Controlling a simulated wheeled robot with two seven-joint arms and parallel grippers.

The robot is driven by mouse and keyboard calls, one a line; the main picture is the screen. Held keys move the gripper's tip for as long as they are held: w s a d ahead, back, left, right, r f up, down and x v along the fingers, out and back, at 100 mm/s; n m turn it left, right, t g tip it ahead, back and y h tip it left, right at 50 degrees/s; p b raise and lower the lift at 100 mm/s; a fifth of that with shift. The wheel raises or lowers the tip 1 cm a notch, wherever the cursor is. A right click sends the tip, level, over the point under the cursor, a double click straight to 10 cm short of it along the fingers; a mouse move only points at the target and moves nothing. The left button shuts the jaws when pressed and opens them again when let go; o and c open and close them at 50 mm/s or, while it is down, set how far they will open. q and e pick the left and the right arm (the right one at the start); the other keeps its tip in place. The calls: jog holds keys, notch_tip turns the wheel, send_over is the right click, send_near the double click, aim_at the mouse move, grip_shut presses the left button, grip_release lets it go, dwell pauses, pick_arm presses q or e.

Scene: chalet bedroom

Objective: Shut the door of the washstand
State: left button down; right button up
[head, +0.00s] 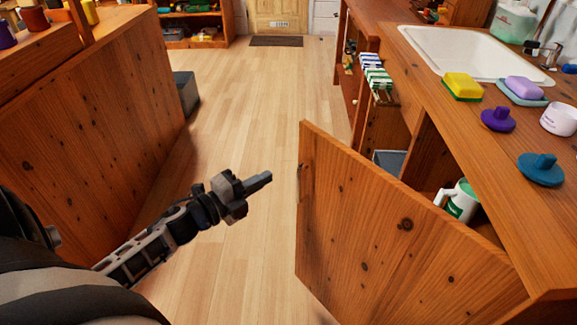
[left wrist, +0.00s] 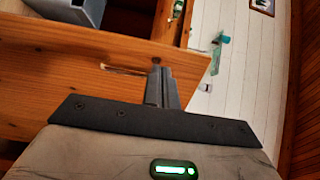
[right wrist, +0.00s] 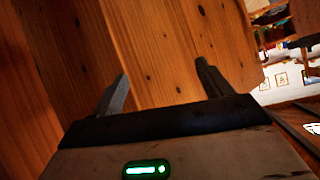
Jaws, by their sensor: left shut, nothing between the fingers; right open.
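The washstand (head: 520,220) stands on the right in the head view. Its wooden door (head: 390,240) is swung open into the aisle, and the inside shows behind it. A small dark handle sits near the door's free edge (head: 302,175). My left gripper (head: 258,182) is shut and empty, to the left of that edge with a gap of floor between in the head view. The left wrist view shows its closed fingers (left wrist: 160,85) in front of a wooden panel. My right gripper (right wrist: 160,85) is open, facing knotty wood; it is not in the head view.
A white basin (head: 465,55) is set in the washstand top, with a yellow sponge (head: 462,86), a soap and jars around it. A wooden panel (head: 80,140) bounds the left. The floor (head: 260,110) between is clear.

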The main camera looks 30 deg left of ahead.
aim_at(299, 159)
pick_arm(q)
jog(key=x, duration=0.8)
